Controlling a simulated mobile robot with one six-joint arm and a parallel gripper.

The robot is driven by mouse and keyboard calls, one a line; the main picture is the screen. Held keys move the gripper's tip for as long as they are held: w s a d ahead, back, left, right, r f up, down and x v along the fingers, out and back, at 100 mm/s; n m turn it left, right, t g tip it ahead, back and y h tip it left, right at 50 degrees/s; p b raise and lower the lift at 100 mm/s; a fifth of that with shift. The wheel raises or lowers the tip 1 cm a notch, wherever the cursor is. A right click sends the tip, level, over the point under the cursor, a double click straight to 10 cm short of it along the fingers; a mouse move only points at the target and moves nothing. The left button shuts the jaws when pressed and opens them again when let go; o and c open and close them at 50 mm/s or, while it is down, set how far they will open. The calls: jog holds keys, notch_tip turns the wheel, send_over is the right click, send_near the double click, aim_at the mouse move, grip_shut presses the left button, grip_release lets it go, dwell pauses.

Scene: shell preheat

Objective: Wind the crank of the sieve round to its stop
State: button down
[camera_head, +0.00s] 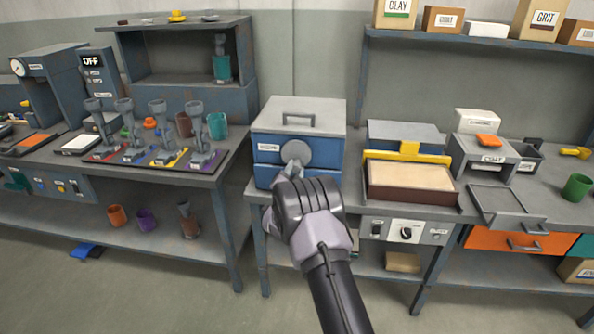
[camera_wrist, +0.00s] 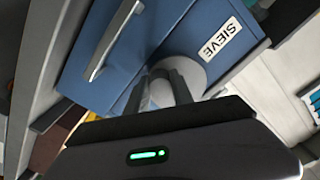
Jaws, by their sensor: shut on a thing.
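The sieve (camera_head: 330,150) is a blue box with a grey lid and a top handle, on the bench in the middle of the head view. Its crank has a round grey disc (camera_head: 296,152) on the front face. In the wrist view the disc (camera_wrist: 192,72) lies just beyond my fingers, beside the SIEVE label (camera_wrist: 220,38). My gripper (camera_head: 292,177) is at the lower left of the disc, shut on the crank's handle. The gripper also shows in the wrist view (camera_wrist: 162,86). The fingers mostly hide the handle, and the crank's stop cannot be made out.
A tray of pale sand with a yellow clamp (camera_head: 410,152) stands close to the right of the sieve. A left bench holds several grey upright tools on coloured mats (camera_head: 110,152). A shelf with boxes (camera_head: 460,43) hangs at upper right. Open floor lies in front.

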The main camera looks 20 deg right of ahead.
jog(key=shift+w+a+m, duration=0.15)
jog(key=shift+a+m, duration=0.05)
jog(key=shift+m, duration=0.6)
jog(key=c, duration=1.1)
grip_release()
jog(key=p+v, duration=0.3)
jog(key=v, duration=1.4)
jog(key=shift+a+p, duration=0.2)
jog(key=shift+p, duration=0.15)
